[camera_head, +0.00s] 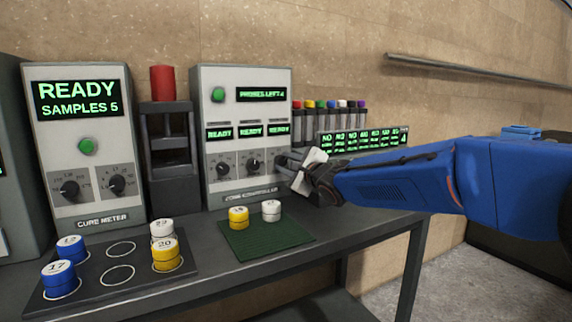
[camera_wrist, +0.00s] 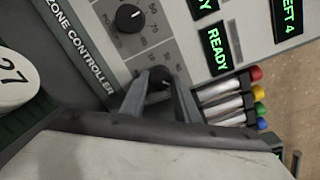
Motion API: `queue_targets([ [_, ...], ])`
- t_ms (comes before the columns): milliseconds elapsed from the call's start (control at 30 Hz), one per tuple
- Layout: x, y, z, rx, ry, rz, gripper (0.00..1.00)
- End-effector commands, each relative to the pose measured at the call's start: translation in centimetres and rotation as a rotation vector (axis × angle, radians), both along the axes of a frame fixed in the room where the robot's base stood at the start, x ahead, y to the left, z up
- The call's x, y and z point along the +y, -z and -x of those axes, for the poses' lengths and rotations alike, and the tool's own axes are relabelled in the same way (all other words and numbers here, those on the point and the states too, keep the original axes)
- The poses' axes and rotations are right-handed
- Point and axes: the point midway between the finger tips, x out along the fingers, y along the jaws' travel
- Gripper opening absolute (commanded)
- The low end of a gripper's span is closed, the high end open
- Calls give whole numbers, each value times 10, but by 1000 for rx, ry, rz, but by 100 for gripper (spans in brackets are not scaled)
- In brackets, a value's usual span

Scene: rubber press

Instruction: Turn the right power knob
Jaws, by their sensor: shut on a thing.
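The zone controller (camera_head: 247,98) is a grey panel box at the middle of the bench in the head view, with a row of three black knobs. Its right power knob (camera_wrist: 158,78) is dark and sits between my fingertips in the wrist view. My gripper (camera_head: 287,164) reaches in from the right and is shut on that knob. In the head view my gripper hides the right knob. The middle knob (camera_head: 252,166) and left knob (camera_head: 222,168) are uncovered. The middle knob also shows in the wrist view (camera_wrist: 130,18). The right knob's pointer cannot be read.
A green mat (camera_head: 267,242) with a yellow and a white puck lies before the controller. A dark tray (camera_head: 92,298) with several pucks is at front left. Coloured-cap tubes (camera_head: 335,118) and a small display (camera_head: 362,140) stand right of the controller. The cure meter (camera_head: 83,140) stands left.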

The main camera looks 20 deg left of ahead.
Motion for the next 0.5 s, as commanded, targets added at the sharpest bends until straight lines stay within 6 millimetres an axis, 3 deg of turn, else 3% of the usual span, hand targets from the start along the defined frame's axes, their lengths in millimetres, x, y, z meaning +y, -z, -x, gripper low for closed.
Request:
queue_targets([
  [267,-1,3,0,3,1,4,6],
  [300,0,3,0,3,1,4,33],
  [367,0,3,0,3,2,4,47],
  [500,0,2,0,1,1,3,47],
])
